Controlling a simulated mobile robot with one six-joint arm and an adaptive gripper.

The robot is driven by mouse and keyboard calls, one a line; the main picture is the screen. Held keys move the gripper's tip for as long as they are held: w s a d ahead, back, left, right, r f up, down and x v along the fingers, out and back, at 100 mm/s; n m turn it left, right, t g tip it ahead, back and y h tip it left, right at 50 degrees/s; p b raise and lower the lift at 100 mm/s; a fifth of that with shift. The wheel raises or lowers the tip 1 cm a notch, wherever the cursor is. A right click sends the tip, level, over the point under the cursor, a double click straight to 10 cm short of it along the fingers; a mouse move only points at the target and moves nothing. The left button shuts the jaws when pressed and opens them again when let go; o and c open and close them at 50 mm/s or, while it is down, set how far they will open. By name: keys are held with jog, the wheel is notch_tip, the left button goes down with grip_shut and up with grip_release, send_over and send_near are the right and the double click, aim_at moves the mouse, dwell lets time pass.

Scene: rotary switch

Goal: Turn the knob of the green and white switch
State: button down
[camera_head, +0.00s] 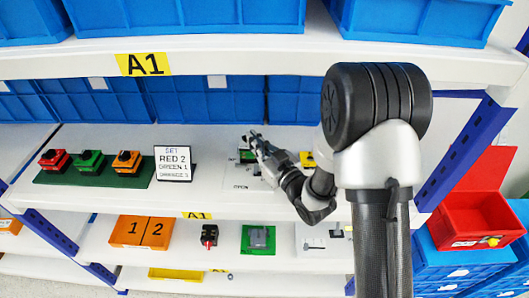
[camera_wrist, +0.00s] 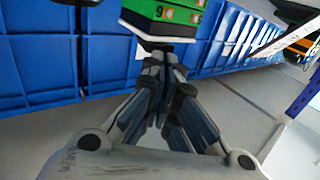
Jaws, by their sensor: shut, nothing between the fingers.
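A green and white switch (camera_head: 247,156) stands on the middle shelf, partly hidden behind my gripper (camera_head: 256,142). In the wrist view, a green and white block (camera_wrist: 165,14) shows at the top edge, cut off by the frame, with orange terminals and a digit on its face. My gripper (camera_wrist: 165,70) is shut and empty, its fingertips close together just below that block. I cannot tell whether they touch it. The knob cannot be made out clearly in either view.
A sign (camera_head: 174,163) stands left of the switch, beside a green base with red, green and orange switches (camera_head: 90,160). Blue bins (camera_head: 200,99) line the back. The upper shelf edge (camera_head: 220,57) is overhead. A yellow object (camera_head: 308,160) sits right of my gripper.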

aim_at(245, 147)
jog(key=shift+w+a, duration=0.25)
jog(key=shift+w, duration=0.2)
jog(key=shift+a, duration=0.1)
jog(key=b, duration=0.1)
jog(key=a+b, duration=0.1)
jog(key=b, duration=0.1)
jog(key=shift+w+a+f, duration=0.1)
jog(key=shift+w, duration=0.15)
jog(key=shift+a+b, duration=0.3)
jog(key=shift+b, duration=0.85)
jog(key=shift+w+a+r+b, duration=0.2)
jog(key=shift+a+r+b, duration=0.1)
jog(key=shift+b, duration=0.5)
jog(key=shift+f, duration=0.15)
